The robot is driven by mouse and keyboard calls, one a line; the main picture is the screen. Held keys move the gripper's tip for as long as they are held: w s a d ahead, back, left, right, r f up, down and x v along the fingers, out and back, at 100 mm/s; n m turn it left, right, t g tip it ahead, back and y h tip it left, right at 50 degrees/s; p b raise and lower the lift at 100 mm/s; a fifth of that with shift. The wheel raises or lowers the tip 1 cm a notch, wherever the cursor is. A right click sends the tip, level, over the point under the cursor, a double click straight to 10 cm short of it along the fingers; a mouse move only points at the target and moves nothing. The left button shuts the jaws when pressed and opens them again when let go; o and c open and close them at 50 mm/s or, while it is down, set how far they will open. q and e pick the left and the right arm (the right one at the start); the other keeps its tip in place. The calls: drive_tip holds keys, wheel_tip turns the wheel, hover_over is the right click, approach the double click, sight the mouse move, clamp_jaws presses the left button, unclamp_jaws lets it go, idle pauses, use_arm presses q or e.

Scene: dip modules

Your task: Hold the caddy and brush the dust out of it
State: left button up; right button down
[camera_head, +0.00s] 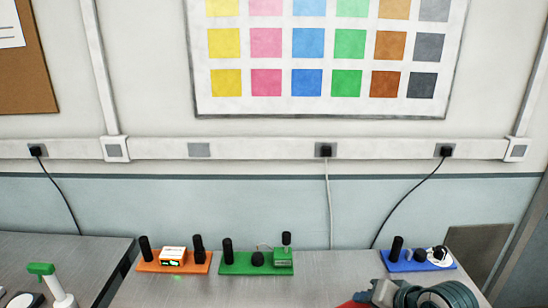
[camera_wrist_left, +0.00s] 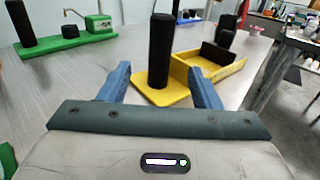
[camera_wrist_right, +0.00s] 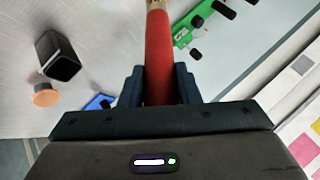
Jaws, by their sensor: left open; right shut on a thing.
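The yellow caddy (camera_wrist_left: 214,72) shows in the left wrist view, with an upright black post (camera_wrist_left: 160,50) on its flat base and an open tray at the right. Black blocks are at the tray; I cannot make out dust. My left gripper (camera_wrist_left: 158,76) is open, its blue fingers on either side of the post in the picture and apart from it. My right gripper (camera_wrist_right: 158,75) is shut on the red handle of the brush (camera_wrist_right: 158,50); a brass-coloured collar shows at the top edge, and the bristles are out of view. The red handle also shows in the head view (camera_head: 352,303).
Orange (camera_head: 150,267), green (camera_head: 240,269) and blue (camera_head: 400,266) modules with black posts stand along the bench's back. A green-topped white bottle (camera_head: 58,292) is at the left. A black cup (camera_wrist_right: 58,57) and an orange-brown knob (camera_wrist_right: 45,96) show in the right wrist view.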

use_arm(q)
drive_tip(key=x, duration=1.1)
drive_tip(key=shift+w+d, duration=0.2)
drive_tip(key=shift+d, duration=0.1)
clamp_jaws()
idle(0.6)
